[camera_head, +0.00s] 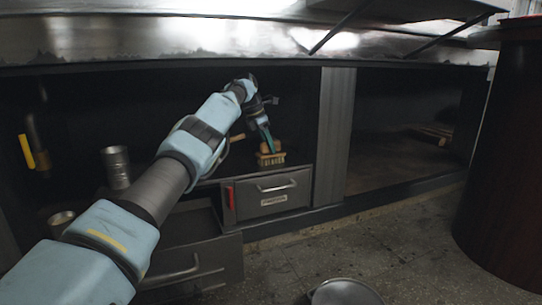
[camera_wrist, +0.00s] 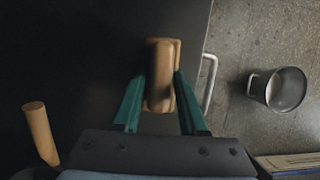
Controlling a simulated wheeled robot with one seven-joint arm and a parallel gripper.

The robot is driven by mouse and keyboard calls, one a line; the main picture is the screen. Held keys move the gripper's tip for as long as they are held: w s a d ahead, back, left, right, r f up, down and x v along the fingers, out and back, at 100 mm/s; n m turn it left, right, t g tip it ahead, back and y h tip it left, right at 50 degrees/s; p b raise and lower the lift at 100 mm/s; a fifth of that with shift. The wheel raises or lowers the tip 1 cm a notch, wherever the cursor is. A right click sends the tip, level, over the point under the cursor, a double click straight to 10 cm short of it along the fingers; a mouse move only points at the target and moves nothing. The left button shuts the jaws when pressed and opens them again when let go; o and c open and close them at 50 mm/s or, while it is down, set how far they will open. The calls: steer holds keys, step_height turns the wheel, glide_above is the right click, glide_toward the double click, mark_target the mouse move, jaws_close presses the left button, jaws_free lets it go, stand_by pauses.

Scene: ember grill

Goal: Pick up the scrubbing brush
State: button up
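The scrubbing brush (camera_head: 270,159) has a wooden back and pale bristles. It sits bristles down on top of a grey drawer unit (camera_head: 290,181) under the grill. In the wrist view its wooden back (camera_wrist: 160,78) lies between my two green fingers. My gripper (camera_head: 269,143) reaches down over the brush from above. In the wrist view my gripper (camera_wrist: 160,88) looks open, with one finger on each side of the brush. The fingers are very near its sides; I cannot tell whether they touch. The bristles are hidden in the wrist view.
A metal cup (camera_head: 117,167) stands on the left. The drawer's handle (camera_wrist: 208,82) sticks out beside the brush. A metal pot (camera_wrist: 284,89) is on the floor. The grill's metal underside (camera_head: 200,38) hangs above my arm.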

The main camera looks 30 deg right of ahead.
jaws_close()
steer(key=shift+r, duration=0.25)
stand_by(0.4)
steer(key=shift+r+p, duration=0.35)
steer(key=shift+p, duration=0.4)
steer(key=shift+r+p, duration=0.25)
steer(key=shift+p, duration=0.05)
